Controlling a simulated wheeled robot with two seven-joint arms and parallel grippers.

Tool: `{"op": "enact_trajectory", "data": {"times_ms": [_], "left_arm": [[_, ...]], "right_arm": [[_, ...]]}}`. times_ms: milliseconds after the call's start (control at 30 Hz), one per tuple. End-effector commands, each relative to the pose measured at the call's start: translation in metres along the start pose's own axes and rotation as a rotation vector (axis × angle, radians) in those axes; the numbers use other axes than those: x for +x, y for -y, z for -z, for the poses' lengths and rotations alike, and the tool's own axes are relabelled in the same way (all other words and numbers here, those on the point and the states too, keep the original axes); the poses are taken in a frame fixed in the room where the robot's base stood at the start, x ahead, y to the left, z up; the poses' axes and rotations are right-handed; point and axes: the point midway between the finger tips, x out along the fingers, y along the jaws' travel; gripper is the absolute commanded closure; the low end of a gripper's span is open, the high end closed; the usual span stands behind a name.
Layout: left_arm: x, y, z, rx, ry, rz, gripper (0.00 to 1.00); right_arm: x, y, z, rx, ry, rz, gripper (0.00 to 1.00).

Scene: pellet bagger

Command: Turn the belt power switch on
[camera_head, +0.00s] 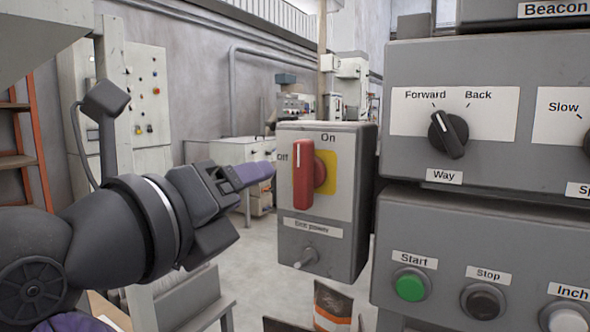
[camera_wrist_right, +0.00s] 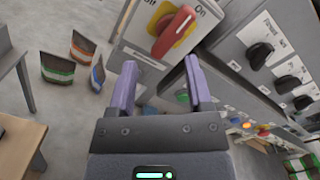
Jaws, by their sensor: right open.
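The belt power switch is a red handle (camera_head: 303,175) on a yellow plate (camera_head: 331,172), on the front of a grey box (camera_head: 345,235). The handle stands upright with its white mark at the top. "On" is printed above and "Off" to the left. In the right wrist view the red handle (camera_wrist_right: 174,35) shows at the top, its marked end towards "On". My right gripper (camera_head: 262,172) is left of the handle and apart from it. Its purple fingers (camera_wrist_right: 162,82) are open with nothing between them. My left gripper is not in view.
Control boxes with a Way knob (camera_head: 448,134) and a green Start button (camera_head: 409,285) stand close on the right. A small toggle (camera_head: 305,259) sticks out below the switch. Several bags, one with a green band (camera_wrist_right: 58,70), stand on the floor.

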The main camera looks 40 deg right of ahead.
Motion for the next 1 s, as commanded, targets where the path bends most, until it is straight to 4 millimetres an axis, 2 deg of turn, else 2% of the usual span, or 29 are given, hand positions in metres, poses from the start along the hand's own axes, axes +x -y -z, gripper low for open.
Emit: {"op": "enact_trajectory", "data": {"times_ms": [433,1000], "left_arm": [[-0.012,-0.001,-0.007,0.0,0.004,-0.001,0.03],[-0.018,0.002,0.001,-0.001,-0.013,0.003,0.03]], "right_arm": [[-0.041,0.001,-0.002,0.001,0.001,0.0,0.35],[-0.044,0.0,-0.001,0.002,0.001,0.0,0.35]]}}
